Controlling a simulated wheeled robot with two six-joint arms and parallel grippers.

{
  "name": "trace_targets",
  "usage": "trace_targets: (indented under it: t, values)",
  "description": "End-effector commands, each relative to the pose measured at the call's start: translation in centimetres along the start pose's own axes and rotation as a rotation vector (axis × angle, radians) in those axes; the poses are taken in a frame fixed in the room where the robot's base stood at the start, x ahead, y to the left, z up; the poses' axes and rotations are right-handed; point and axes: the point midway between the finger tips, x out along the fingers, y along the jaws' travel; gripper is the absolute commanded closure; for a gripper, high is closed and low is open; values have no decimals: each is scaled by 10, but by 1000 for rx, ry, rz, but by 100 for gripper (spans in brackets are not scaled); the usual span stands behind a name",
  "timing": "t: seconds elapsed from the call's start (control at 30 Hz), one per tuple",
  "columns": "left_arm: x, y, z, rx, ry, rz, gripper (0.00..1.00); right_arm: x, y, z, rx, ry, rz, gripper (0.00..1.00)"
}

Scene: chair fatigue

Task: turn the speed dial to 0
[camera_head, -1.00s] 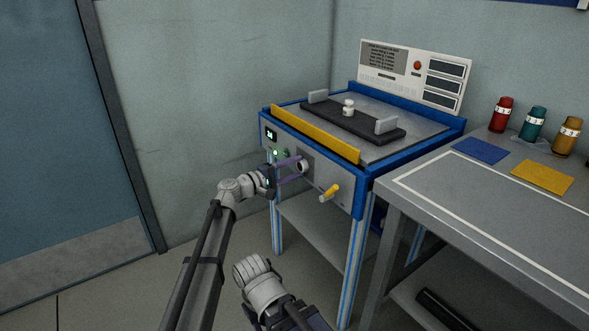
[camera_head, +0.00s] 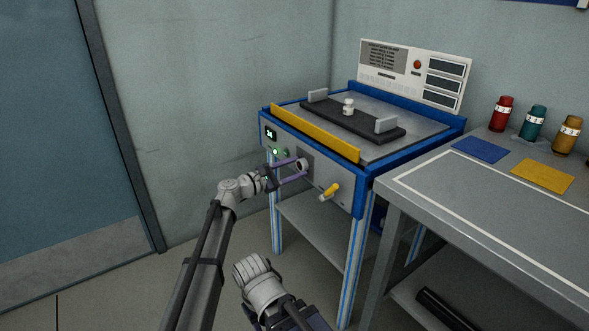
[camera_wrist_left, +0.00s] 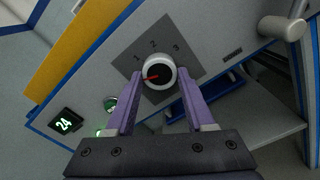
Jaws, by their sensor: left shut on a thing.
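The speed dial (camera_head: 302,165) is a round white knob on the front panel of the blue-framed machine. In the left wrist view the dial (camera_wrist_left: 159,72) has a red pointer line directed left, below the printed 1; the numbers 1, 2 and 3 show around it on a grey plate (camera_wrist_left: 184,45). My left gripper (camera_head: 300,167) has its purple fingers on either side of the dial and is shut on it; its fingers also show in the left wrist view (camera_wrist_left: 159,76). Any mark behind the left finger is hidden.
A lit display (camera_wrist_left: 65,122) reads 24, with green buttons near it. A small white container (camera_head: 348,107) stands on the machine's dark tray. A grey bench (camera_head: 480,215) stands at the right.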

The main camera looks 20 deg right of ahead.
Motion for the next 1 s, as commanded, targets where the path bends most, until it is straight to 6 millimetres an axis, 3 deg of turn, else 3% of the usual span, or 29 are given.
trace_targets:
  t: [0.33, 0.87, 0.9, 1.0]
  values:
    - [-1, -1, -1, -117, 2, 0, 100, 0, 0, 0, 0, 0, 0, 50]
    - [-1, -1, 0, -135, 2, -1, 100, 0, 0, 0, 0, 0, 0, 50]
    - [-1, -1, 0, -136, 2, -1, 43, 0, 0, 0, 0, 0, 0, 50]
    - [-1, -1, 0, -135, 1, 0, 32, 0, 0, 0, 0, 0, 0, 50]
